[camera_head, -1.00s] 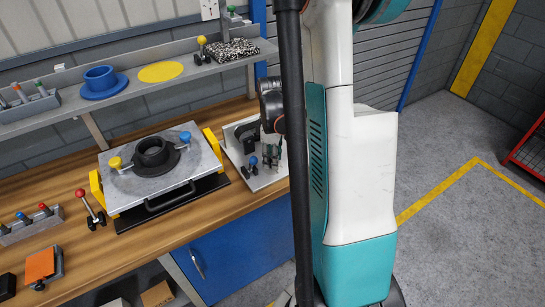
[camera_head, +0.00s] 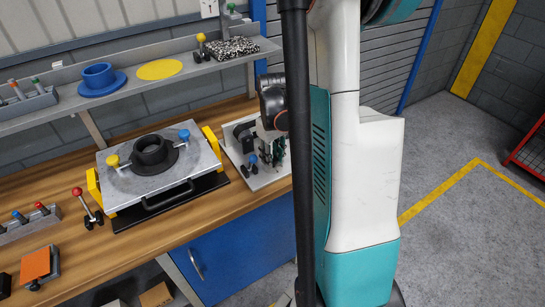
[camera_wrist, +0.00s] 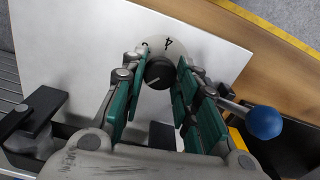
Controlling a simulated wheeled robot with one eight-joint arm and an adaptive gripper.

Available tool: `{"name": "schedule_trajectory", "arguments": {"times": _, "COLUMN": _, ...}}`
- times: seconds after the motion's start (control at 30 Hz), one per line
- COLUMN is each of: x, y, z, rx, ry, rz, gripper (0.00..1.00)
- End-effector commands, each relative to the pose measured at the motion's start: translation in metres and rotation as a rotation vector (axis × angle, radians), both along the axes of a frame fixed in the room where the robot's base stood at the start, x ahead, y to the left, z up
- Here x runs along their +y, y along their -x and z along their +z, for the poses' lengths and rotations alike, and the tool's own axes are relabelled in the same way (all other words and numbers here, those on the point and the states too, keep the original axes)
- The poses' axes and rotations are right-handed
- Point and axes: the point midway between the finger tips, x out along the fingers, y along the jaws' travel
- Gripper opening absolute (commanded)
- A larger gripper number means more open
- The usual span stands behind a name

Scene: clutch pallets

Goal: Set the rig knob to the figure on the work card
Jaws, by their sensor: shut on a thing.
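The rig is a pale plate (camera_head: 262,180) with dark fittings and a blue-ball lever at the bench's right end. In the wrist view its black round knob (camera_wrist: 158,73) sits on a pale round dial (camera_wrist: 187,65), where a figure 4 shows above the knob. My gripper (camera_wrist: 160,76) has its green-padded fingers on both sides of the knob and is shut on it. The blue ball (camera_wrist: 264,122) stands right of the fingers. Most of the dial is hidden by the fingers and knob. I cannot make out a readable work card.
A clutch plate fixture (camera_head: 155,165) with yellow and blue ball clamps stands left of the rig. A red-ball lever (camera_head: 78,191) and an orange block (camera_head: 37,265) lie farther left. A shelf (camera_head: 130,95) with a blue flanged ring (camera_head: 98,80) runs above the bench.

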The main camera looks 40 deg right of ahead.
Motion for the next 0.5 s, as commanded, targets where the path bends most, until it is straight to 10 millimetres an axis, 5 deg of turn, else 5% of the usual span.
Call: {"name": "schedule_trajectory", "arguments": {"times": 0.5, "x": -0.0001, "y": -0.0002, "z": -0.0002, "rx": 0.0, "ry": 0.0, "rz": -0.325, "gripper": 0.04}}
